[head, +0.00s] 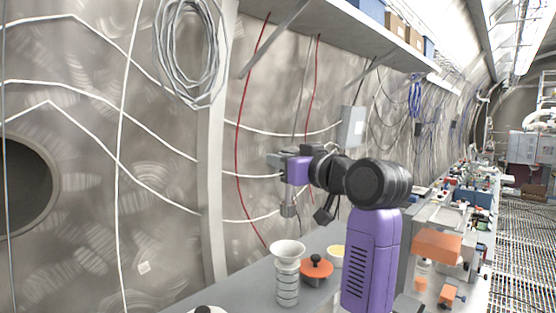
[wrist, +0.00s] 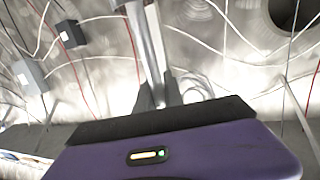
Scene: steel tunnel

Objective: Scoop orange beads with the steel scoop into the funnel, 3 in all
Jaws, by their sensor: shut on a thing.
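My gripper (head: 284,168) is raised above the bench, near the tunnel wall. In the wrist view its dark fingers (wrist: 158,97) are shut on the steel scoop (wrist: 148,45). The scoop's grey end (head: 289,208) hangs below the gripper in the head view; whether it holds beads cannot be seen. The pale funnel (head: 288,249) sits upright on a clear ringed cylinder (head: 287,287) on the bench, below the gripper. Just right of it is a bowl (head: 337,261) with yellow-orange contents, partly hidden by my arm. Single beads cannot be made out.
Orange blocks (head: 437,245) and other gear crowd the bench to the right. A shelf (head: 350,35) juts out overhead. Cables hang along the wall. The bench left of the funnel looks mostly clear.

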